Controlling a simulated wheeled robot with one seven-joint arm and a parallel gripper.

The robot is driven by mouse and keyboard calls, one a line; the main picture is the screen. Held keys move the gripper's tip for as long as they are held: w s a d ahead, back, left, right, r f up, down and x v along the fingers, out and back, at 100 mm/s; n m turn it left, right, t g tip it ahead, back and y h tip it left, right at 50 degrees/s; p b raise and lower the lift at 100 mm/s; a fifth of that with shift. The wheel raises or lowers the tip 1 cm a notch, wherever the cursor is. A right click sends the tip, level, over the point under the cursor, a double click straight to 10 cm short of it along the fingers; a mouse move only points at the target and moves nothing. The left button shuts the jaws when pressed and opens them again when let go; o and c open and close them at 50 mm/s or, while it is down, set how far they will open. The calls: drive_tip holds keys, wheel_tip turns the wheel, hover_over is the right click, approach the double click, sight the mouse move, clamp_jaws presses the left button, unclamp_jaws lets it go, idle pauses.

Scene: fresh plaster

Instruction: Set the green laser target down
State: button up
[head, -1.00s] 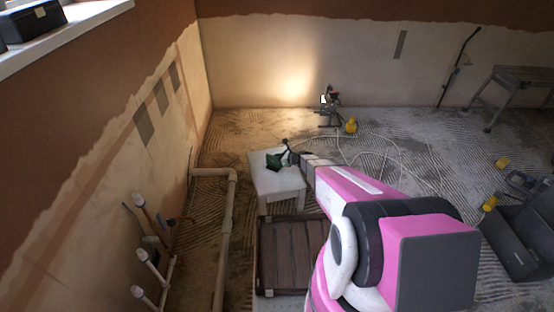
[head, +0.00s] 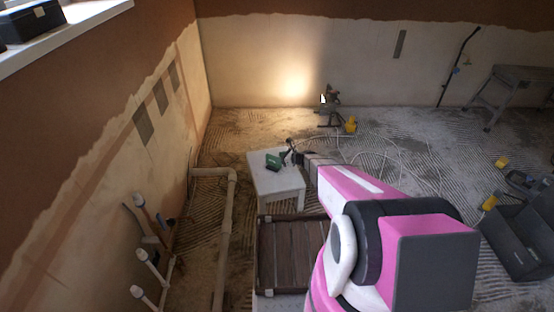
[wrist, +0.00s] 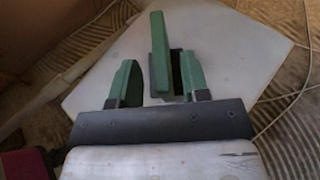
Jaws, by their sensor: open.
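The green laser target (head: 273,160) is on top of the small white table (head: 280,182). In the wrist view the target (wrist: 158,38) shows as a narrow green plate with a dark part beside it, over the pale tabletop (wrist: 225,45). My gripper (wrist: 157,62) is open, with one green finger on each side of the target. White surface shows between the left finger and the target; the dark part is close to the right finger, and I cannot tell whether they touch. In the head view my gripper (head: 290,154) is small and dark, just right of the target.
A slatted dark crate (head: 290,290) stands in front of the table. A beige pipe (head: 231,205) runs along the left. A cable (head: 385,150) lies on the ridged floor behind. A grey toolbox (head: 520,240) and yellow items are at the right.

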drive_tip(key=v, duration=0.9)
drive_tip(key=s+r+n+g+h, duration=0.45)
drive_tip(key=s+r+n, duration=0.65)
drive_tip(key=s+n, duration=0.35)
drive_tip(key=s+d+r+n+g+h, duration=0.2)
drive_tip(key=s+d+r+n+h, duration=0.4)
drive_tip(key=s+r+n, duration=0.3)
drive_tip(key=s+r+h, duration=0.1)
drive_tip(key=s, duration=0.2)
drive_tip(key=shift+d+n, duration=0.2)
drive_tip(key=shift+n, duration=0.15)
drive_tip(key=shift+r+g, duration=0.1)
drive_tip(key=shift+g, duration=0.15)
